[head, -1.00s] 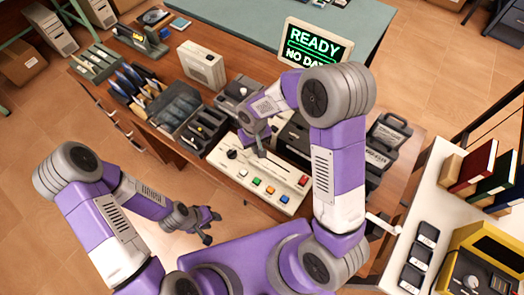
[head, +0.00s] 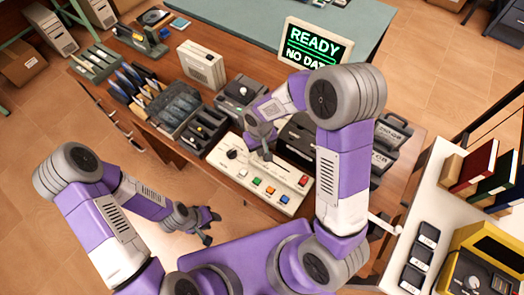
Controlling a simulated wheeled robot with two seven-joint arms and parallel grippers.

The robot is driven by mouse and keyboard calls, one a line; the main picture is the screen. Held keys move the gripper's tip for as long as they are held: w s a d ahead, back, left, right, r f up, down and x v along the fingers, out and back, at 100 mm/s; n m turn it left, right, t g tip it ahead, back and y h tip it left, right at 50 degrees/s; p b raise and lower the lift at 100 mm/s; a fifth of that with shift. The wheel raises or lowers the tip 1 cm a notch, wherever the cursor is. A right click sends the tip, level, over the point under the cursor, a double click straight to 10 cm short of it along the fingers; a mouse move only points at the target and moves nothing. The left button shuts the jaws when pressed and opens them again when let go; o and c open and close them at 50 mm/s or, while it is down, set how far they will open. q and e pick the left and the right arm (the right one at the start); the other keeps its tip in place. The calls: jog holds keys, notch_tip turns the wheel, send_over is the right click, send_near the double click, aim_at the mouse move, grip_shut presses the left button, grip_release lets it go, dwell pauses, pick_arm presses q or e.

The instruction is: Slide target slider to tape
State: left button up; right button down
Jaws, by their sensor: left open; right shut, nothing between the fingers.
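A cream control panel (head: 244,172) lies on the wooden bench. It has a black knob (head: 232,154) at its left, a row of coloured buttons (head: 257,182) along its front, and a small red part (head: 303,181) near its right end. I cannot tell whether this red part is the slider or the tape. My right gripper (head: 266,159) is shut, pointing down over the panel's middle, behind the buttons. Whether it touches the panel is unclear, and it hides part of the surface. My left gripper (head: 211,228) is open and empty, in front of the bench.
A screen (head: 315,46) reading "READY" stands behind the panel. Black tool trays (head: 175,105) and a cream box (head: 202,65) stand to the left. Dark cases (head: 392,132) lie to the right. A white side table (head: 441,180) with books and a yellow device is at far right.

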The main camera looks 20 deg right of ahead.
jog(key=shift+s+d, duration=0.4)
jog(key=shift+s, duration=0.05)
jog(key=shift+w+a, duration=0.2)
dwell(0.6)
notch_tip(320, 180, up, 7)
jog(key=p, duration=0.5)
dwell(0.3)
jog(key=shift+s, duration=0.1)
